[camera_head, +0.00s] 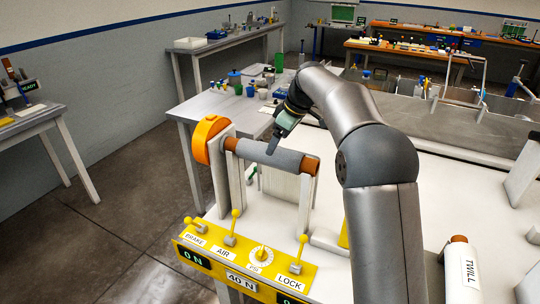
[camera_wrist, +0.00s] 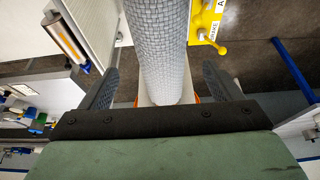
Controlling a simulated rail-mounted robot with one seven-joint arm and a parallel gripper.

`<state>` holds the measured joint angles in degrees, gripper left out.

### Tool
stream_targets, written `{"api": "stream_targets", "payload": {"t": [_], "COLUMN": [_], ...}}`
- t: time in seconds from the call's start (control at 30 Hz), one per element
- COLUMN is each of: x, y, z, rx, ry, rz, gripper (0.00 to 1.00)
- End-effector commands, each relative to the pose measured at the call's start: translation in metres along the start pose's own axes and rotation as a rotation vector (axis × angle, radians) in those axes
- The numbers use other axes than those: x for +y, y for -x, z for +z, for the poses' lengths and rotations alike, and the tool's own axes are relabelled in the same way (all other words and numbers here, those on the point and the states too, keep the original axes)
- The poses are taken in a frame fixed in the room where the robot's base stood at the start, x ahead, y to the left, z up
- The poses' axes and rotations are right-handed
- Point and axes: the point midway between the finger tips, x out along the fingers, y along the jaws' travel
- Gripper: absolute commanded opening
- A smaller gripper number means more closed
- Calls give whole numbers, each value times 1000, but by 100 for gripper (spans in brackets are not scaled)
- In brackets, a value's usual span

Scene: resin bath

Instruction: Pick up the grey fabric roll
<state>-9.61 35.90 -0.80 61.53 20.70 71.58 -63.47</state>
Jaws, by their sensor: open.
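The grey fabric roll (camera_head: 270,154) is wound on a brown core that lies across two white uprights, with an orange disc at its left end. In the wrist view the woven grey roll (camera_wrist: 158,40) runs down the middle of the picture. My gripper (camera_head: 273,143) is at the roll, near its middle, in the head view. In the wrist view my gripper (camera_wrist: 160,78) is open, with one dark finger on each side of the roll and gaps between them.
A yellow control panel (camera_head: 241,262) with upright levers stands in front of the roll stand. A white roll labelled TWILL (camera_head: 462,274) lies at the lower right. A grey bath (camera_head: 430,120) is behind my arm. Side benches stand at left and back.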

Motion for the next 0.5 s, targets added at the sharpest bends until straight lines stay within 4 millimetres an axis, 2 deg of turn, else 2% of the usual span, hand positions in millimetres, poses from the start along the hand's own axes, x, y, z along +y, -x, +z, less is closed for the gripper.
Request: {"api": "stream_targets", "payload": {"t": [0.17, 0.33, 0.5], "x": [-2, -2, -2], "y": [-15, -41, -53], "z": [-3, -5, -5], "rx": [-3, -2, -1], "ry": [0, -2, 0], "rz": [-2, -2, 0], "gripper": [85, 85, 85]}}
